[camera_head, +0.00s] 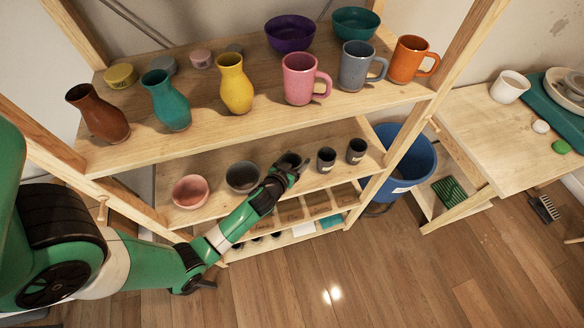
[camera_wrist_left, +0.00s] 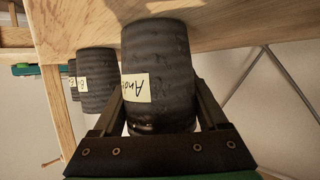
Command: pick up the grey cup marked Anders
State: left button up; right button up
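The dark grey cup marked "And…" (camera_wrist_left: 158,62) is large in the left wrist view, upside down in the picture, with its pale label partly cut off at the left side. In the head view the cup (camera_head: 289,158) is on the middle shelf, partly hidden by my left gripper (camera_head: 291,170). In the left wrist view the two fingers of my left gripper (camera_wrist_left: 160,100) lie on either side of the cup, close to its wall. Whether they press on it is not clear. The cup's base appears to be at the shelf. My right gripper is out of view.
Two similar dark cups (camera_head: 326,160) (camera_head: 356,151) stand to the right on that shelf. A dark bowl (camera_head: 243,176) and a pink bowl (camera_head: 191,191) stand to the left. The upper shelf (camera_head: 205,125) with vases and mugs is overhead, and a wooden post (camera_head: 408,137) bounds the right.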

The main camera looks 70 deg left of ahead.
pick_arm(q)
jog(key=c, duration=0.9)
jog(key=shift+r, duration=0.1)
jog(key=r+p, duration=0.1)
jog(key=r, duration=0.2)
jog(key=r+p, duration=0.1)
jog(key=shift+s+d+r+p, duration=0.15)
jog(key=shift+s+r+p, duration=0.1)
jog(key=shift+s+p, duration=0.1)
jog(key=s+d+r+p, duration=0.1)
jog(key=s+r, duration=0.1)
jog(key=s, duration=0.2)
jog(key=s+d+r+p, duration=0.1)
jog(key=s+r+p, duration=0.1)
jog(key=s+r, duration=0.1)
jog(key=s+d+r+p, duration=0.1)
jog(key=s+d+r, duration=0.1)
jog(key=s, duration=0.3)
jog(key=shift+s+d+r+p, duration=0.1)
jog(key=shift+s+r+p, duration=0.25)
jog(key=shift+r, duration=0.35)
